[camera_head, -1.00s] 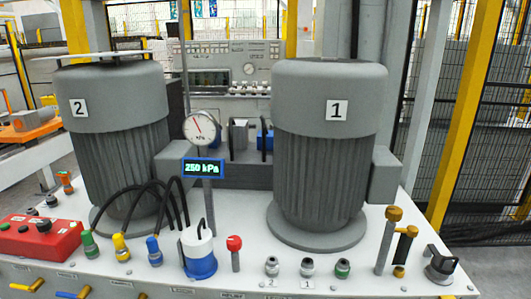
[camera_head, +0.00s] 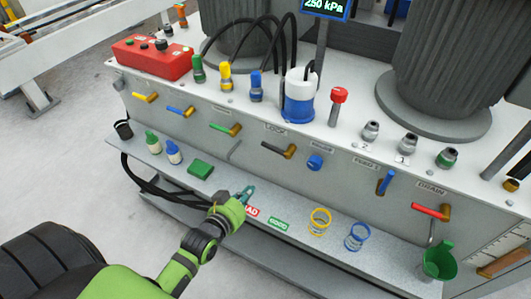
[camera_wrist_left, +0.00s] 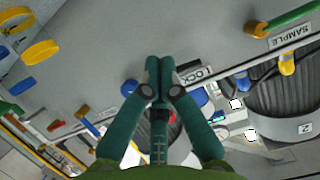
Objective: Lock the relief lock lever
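The lock lever (camera_head: 274,148), a black handle on a brass body, is on the front panel below the LOCK label (camera_head: 276,130) in the head view. It lies roughly level, its handle pointing left. My left gripper (camera_head: 248,191) is over the lower shelf, below and left of the lever and apart from it. In the left wrist view the gripper's (camera_wrist_left: 160,62) fingertips are together with nothing seen between them. There the LOCK label (camera_wrist_left: 197,74) shows beside the fingers, and the lever seems hidden behind them. My right gripper is out of view.
Neighbouring controls are a green lever (camera_head: 225,129), a blue knob (camera_head: 315,162), a blue lever (camera_head: 387,182) and a red lever (camera_head: 430,211). The shelf holds a green block (camera_head: 200,168), bottles, coil rings (camera_head: 319,222) and a green cup (camera_head: 438,262). Black hoses (camera_head: 165,190) hang at the left.

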